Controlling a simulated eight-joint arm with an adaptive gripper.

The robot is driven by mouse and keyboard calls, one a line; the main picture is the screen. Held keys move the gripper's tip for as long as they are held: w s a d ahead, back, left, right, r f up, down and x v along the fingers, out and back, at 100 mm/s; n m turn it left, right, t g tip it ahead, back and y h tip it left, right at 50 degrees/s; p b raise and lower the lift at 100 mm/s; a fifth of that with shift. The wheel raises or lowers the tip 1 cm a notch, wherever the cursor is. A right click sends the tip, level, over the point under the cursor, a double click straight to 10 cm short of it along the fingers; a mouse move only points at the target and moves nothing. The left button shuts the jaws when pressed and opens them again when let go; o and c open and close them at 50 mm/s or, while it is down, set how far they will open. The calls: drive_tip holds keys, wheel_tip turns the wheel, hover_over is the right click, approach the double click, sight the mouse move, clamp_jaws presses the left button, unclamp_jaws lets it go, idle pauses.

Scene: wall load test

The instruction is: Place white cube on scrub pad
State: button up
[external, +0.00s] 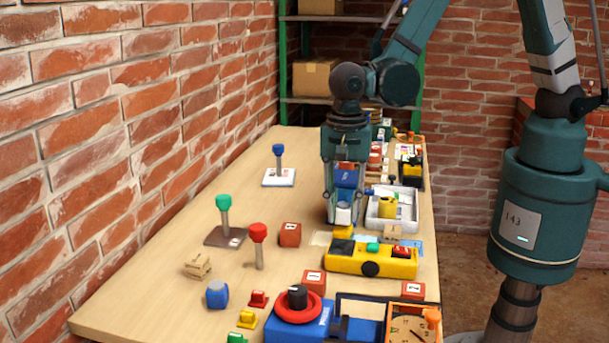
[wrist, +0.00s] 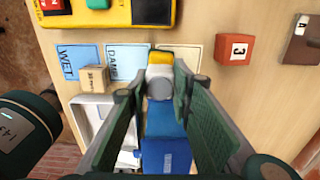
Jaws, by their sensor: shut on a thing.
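My gripper (external: 343,212) points down over the middle of the table, its fingers shut on the white cube (external: 343,216). In the wrist view the gripper (wrist: 152,92) has the white cube (wrist: 160,83) between its fingertips. A small yellow block (external: 344,232), possibly the scrub pad, lies just in front of the gripper.
A yellow case (external: 372,260) lies in front. A white tray (external: 405,220) stands right of the gripper, a wooden block (wrist: 95,79) beside it. Cards marked WET (wrist: 72,62) and DAMP (wrist: 118,58) lie nearby. A red cube (external: 290,234) stands left. A blue box (wrist: 166,156) is behind.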

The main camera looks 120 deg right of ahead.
sight(344, 204)
drive_tip(key=shift+f, duration=0.55)
drive_tip(key=shift+f, duration=0.1)
drive_tip(key=o, duration=0.9)
drive_tip(key=shift+r+p, duration=0.55)
drive_tip(key=shift+r, duration=5.55)
